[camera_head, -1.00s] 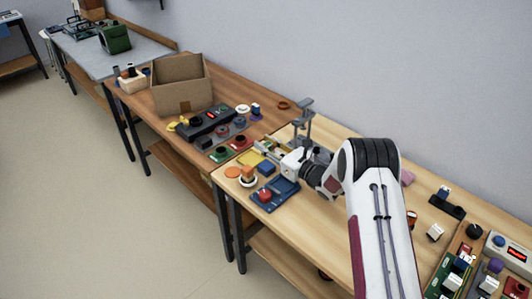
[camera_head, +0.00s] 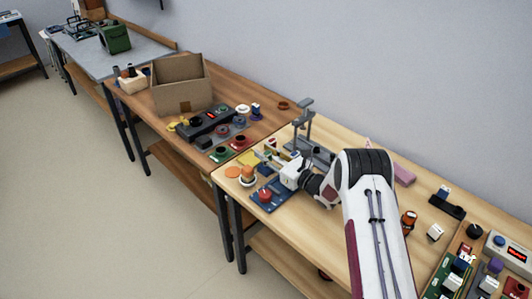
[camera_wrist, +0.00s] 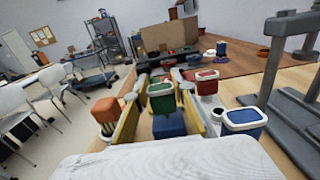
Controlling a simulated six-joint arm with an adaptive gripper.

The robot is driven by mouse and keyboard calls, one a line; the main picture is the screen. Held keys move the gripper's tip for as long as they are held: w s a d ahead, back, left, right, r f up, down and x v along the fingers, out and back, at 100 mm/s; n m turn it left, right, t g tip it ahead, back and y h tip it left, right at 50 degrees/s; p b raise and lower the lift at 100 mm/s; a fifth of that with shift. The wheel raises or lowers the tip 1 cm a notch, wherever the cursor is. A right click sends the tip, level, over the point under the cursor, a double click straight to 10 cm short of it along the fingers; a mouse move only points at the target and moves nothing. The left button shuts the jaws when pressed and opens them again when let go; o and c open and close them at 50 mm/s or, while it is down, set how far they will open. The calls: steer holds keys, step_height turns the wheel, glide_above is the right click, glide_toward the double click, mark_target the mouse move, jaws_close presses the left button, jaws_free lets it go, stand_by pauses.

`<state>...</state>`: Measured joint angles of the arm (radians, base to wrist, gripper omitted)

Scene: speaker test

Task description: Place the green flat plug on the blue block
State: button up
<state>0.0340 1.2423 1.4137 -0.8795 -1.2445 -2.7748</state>
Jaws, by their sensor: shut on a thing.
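In the wrist view, my gripper (camera_wrist: 163,91) has its two fingertips on either side of a green piece with a pale edge, which looks like the green flat plug (camera_wrist: 160,99). The gripper is shut on it. A blue block (camera_wrist: 168,126) shows just below the plug in the picture, between two long yellow strips. I cannot tell whether plug and block touch. In the head view, my gripper (camera_head: 284,177) is low over the left end of the light wooden table. The plug and fingertips are too small or hidden to make out there.
A grey stand (camera_head: 305,125) rises close behind my gripper. A blue base with a red button (camera_head: 264,195) lies in front. In the wrist view, a red-topped piece (camera_wrist: 207,80), a blue-topped piece (camera_wrist: 244,121) and an orange piece (camera_wrist: 105,112) stand close around the fingers.

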steer(key=o, duration=0.9)
steer(key=shift+r, duration=0.1)
steer(key=shift+s+d, duration=0.1)
steer(key=shift+v, duration=5.85)
steer(key=shift+r, duration=0.15)
